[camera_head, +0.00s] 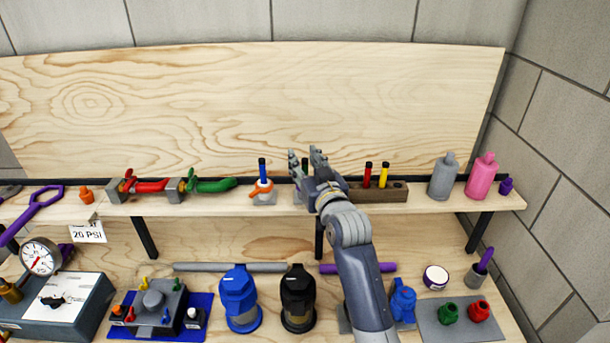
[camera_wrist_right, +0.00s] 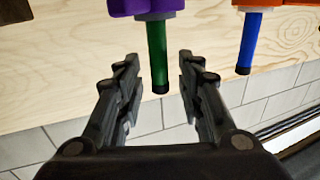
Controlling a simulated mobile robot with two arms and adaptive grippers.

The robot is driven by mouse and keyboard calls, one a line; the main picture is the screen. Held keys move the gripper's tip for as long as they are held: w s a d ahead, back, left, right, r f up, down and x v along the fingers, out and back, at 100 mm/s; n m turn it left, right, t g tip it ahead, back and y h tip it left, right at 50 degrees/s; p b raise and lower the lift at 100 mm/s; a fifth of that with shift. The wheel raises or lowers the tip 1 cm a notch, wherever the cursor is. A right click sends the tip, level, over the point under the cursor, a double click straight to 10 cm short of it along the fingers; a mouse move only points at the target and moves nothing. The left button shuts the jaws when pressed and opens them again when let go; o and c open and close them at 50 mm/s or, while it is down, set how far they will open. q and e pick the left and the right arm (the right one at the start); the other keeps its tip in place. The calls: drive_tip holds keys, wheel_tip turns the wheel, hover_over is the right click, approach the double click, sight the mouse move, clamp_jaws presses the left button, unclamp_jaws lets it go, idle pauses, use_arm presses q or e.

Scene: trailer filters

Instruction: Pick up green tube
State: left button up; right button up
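The green tube (camera_wrist_right: 158,58) with a black end shows in the right wrist view, set in a purple holder (camera_wrist_right: 146,8). My right gripper (camera_wrist_right: 159,75) is open, with one finger on each side of the tube and a visible gap to both. In the head view my right gripper (camera_head: 307,160) is at the upper shelf, right of the blue tube. There its fingers and hand hide most of the green tube and its holder; only a dark tip shows between the fingers. My left gripper is not in view.
A blue tube (camera_head: 262,170) in an orange clamp (camera_head: 262,188) stands close on the left. A wooden block (camera_head: 395,194) with a red tube (camera_head: 367,175) and a yellow tube (camera_head: 383,176) is close on the right. The wooden backboard (camera_head: 250,110) rises behind the shelf.

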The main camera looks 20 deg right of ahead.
drive_tip(key=c, duration=0.6)
drive_tip(key=shift+c, duration=0.2)
